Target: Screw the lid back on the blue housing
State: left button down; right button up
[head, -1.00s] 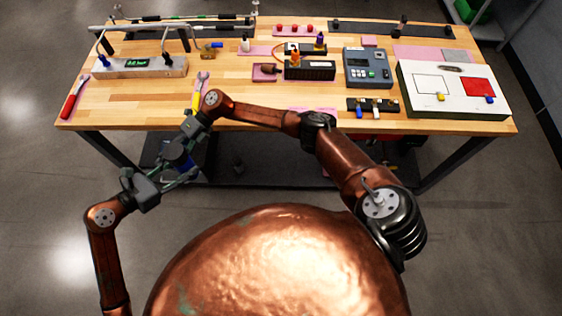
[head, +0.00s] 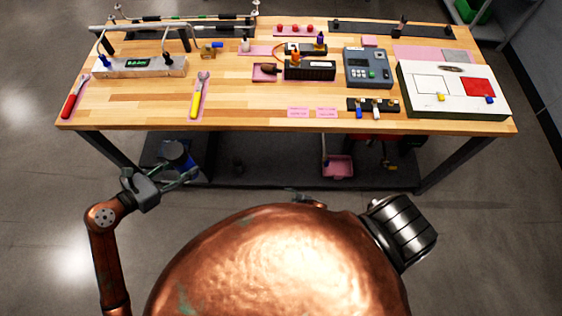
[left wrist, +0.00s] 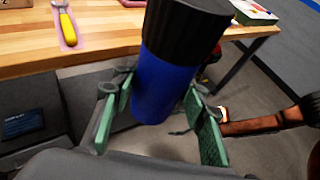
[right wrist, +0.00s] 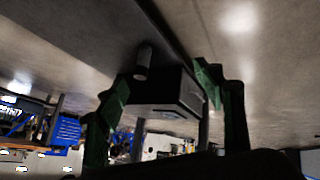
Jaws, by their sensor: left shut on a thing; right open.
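The blue housing (left wrist: 160,88) is upright in the left wrist view, between the green-padded fingers of my left gripper (left wrist: 158,95), which is shut on it. The black ribbed lid (left wrist: 185,30) sits on top of the housing; I cannot tell how tightly it is seated. In the head view, the lid (head: 174,149) and my left gripper (head: 172,176) are in front of the table's near left edge, above the floor. My right gripper (right wrist: 163,84) is open and empty in the right wrist view. It does not show clearly in the head view.
The wooden table (head: 250,108) holds a yellow-handled wrench (head: 195,104), a red-handled tool (head: 70,103), a metal power strip (head: 145,67), a keypad device (head: 368,68) and a white board (head: 455,95). A dark lower shelf (head: 270,170) holds a pink bin (head: 338,167).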

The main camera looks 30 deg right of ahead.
pick_arm(q)
jog(key=shift+r, duration=0.1)
pick_arm(e)
jog(key=s+d+f+m+g+h, duration=0.1)
jog(key=s+d+f+m+g, duration=0.1)
jog(key=s, duration=1)
jog(key=s+d+f+m+g+h, duration=0.1)
jog(key=s+f, duration=0.4)
jog(key=s, duration=0.8)
jog(key=s+d+f+m+g+h, duration=0.1)
jog(key=s+d+f+m+g, duration=0.3)
jog(key=s, duration=0.8)
jog(key=shift+s+m, duration=0.2)
jog(key=shift+m, duration=0.2)
